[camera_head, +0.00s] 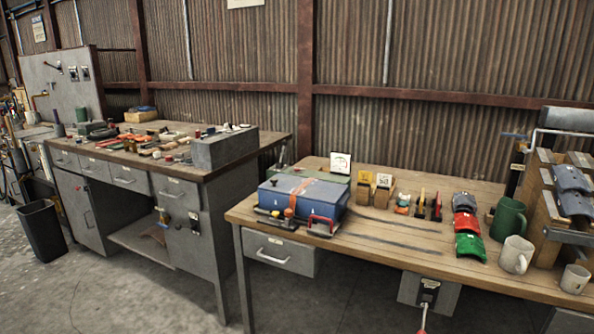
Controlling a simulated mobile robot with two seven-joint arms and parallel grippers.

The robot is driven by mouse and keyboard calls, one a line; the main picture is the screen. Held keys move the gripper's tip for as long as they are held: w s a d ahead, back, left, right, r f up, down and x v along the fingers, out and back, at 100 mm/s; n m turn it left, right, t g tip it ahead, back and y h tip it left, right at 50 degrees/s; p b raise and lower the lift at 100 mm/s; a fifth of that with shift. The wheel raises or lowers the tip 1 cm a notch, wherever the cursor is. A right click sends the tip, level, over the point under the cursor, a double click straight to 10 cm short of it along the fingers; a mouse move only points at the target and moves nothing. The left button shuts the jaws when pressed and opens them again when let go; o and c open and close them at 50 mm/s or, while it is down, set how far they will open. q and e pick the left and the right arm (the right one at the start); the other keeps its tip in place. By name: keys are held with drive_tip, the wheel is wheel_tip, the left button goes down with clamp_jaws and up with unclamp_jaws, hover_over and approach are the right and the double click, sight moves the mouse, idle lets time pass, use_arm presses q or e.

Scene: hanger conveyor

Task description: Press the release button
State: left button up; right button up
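No release button can be made out for certain in the head view. A grey box (411,288) is fixed under the front edge of the right wooden workbench (385,243). A small dark fitting (430,284) sits on its face, with a red and pale piece (426,309) hanging below; whether any of this is a button cannot be told. Neither of my grippers is in view.
A cluttered left bench (180,170) and black bin (43,236) stand left. Floor in front (130,300) is clear.

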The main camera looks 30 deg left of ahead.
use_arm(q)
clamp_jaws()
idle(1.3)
